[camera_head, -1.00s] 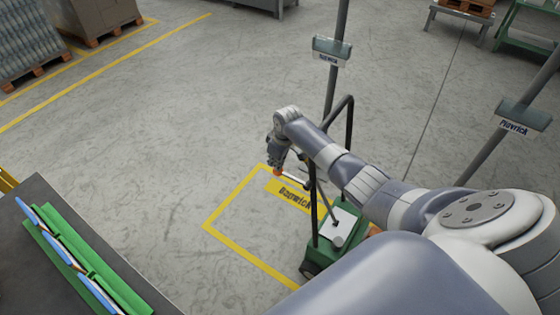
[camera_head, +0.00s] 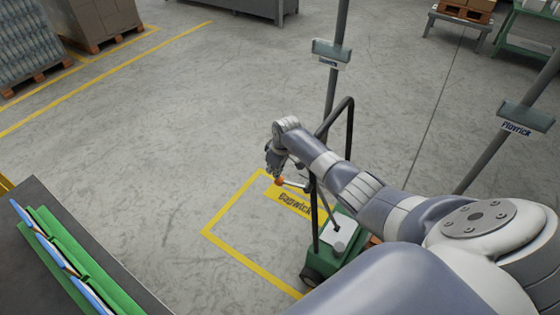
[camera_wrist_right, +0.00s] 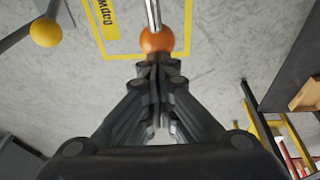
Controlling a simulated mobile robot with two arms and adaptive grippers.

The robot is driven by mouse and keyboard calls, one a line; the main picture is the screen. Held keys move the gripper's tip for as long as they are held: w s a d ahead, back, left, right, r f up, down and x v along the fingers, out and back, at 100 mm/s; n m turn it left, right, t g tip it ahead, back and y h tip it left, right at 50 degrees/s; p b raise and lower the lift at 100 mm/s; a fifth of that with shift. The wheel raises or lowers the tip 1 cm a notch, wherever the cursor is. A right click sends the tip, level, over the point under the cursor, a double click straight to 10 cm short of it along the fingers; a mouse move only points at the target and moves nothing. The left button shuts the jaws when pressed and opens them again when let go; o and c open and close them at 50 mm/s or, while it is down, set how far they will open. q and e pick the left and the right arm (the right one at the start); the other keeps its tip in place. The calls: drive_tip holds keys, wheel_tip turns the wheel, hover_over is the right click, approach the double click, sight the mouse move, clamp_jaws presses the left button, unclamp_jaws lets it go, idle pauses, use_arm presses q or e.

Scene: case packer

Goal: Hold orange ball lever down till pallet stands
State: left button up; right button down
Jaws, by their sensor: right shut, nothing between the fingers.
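The orange ball (camera_head: 280,181) sits on the end of a thin metal lever rod (camera_head: 295,185) by the green-based machine (camera_head: 322,262). My right gripper (camera_head: 274,168) is right at the ball, its fingers pointing down. In the right wrist view the closed fingertips (camera_wrist_right: 158,68) meet the edge of the orange ball (camera_wrist_right: 156,40), with nothing between them. Whether they touch it or stop just short, I cannot tell. My left gripper is not in view. I cannot make out the lever's pallet.
A yellow ball (camera_wrist_right: 45,32) on a dark rod shows in the right wrist view. A black hoop handle (camera_head: 348,125) rises behind my right arm. A dark table (camera_head: 110,262) with green trays stands at left. Open floor lies between.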

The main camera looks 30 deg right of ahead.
drive_tip(key=shift+s+a+f, duration=0.2)
drive_tip(key=shift+s+f, duration=0.2)
drive_tip(key=shift+f, duration=0.15)
drive_tip(key=shift+w+r+p, duration=0.1)
drive_tip(key=shift+r+p, duration=0.3)
drive_tip(key=shift+p, duration=0.05)
wheel_tip(320, 180, up, 14)
drive_tip(key=w+a+p, duration=0.1)
drive_tip(key=p, duration=0.1)
drive_tip(key=shift+w, duration=0.1)
drive_tip(key=shift+a, duration=0.1)
